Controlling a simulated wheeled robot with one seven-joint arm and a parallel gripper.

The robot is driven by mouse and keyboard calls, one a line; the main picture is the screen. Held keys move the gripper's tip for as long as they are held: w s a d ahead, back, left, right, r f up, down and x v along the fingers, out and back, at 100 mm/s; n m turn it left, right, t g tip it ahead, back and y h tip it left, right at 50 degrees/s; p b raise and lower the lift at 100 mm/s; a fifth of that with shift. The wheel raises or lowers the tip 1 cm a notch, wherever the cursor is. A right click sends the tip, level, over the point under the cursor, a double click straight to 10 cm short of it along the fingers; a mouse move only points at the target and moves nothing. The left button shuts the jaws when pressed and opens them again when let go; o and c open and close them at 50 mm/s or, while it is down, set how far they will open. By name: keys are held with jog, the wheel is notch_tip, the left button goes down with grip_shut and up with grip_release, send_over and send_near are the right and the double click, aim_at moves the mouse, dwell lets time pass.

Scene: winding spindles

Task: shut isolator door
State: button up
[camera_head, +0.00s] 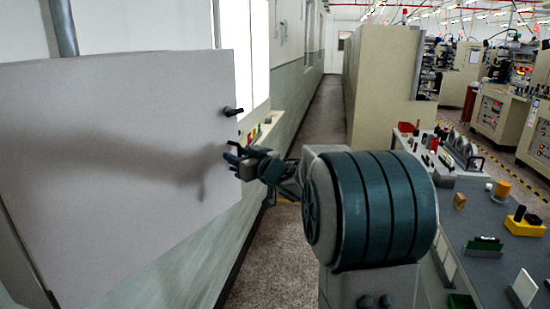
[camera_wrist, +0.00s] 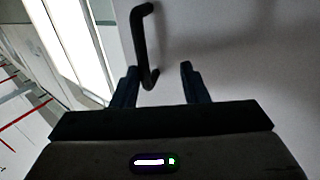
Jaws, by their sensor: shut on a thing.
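The isolator door (camera_head: 100,110) is a large flat pale-grey panel filling the left of the head view; it also fills the right of the wrist view (camera_wrist: 250,60). It stands out at an angle to the wall. A black bar handle (camera_wrist: 140,45) is on its face near its free edge. My gripper (camera_head: 236,160) is at that edge, with the lower end of the handle between its fingers (camera_wrist: 160,78). It is shut on the handle, though a gap shows beside the right finger. A black peg (camera_head: 233,112) sticks out above my gripper.
A bench (camera_head: 480,230) with small parts and blocks stands close on the right. Beige cabinets (camera_head: 385,85) stand behind it. A clear aisle (camera_head: 325,115) runs away along the wall. A grey pipe (camera_head: 63,28) rises behind the door's top edge.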

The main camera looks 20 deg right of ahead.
jog(key=shift+s+d+r+p, duration=0.15)
jog(key=shift+s+d+p, duration=0.35)
jog(key=shift+s+d, duration=0.8)
jog(key=shift+s+d+p, duration=0.3)
jog(key=shift+s+d, duration=0.6)
jog(key=shift+d, duration=0.2)
jog(key=shift+s+d+p, duration=0.25)
jog(key=shift+s+d, duration=0.65)
jog(key=shift+d, duration=0.2)
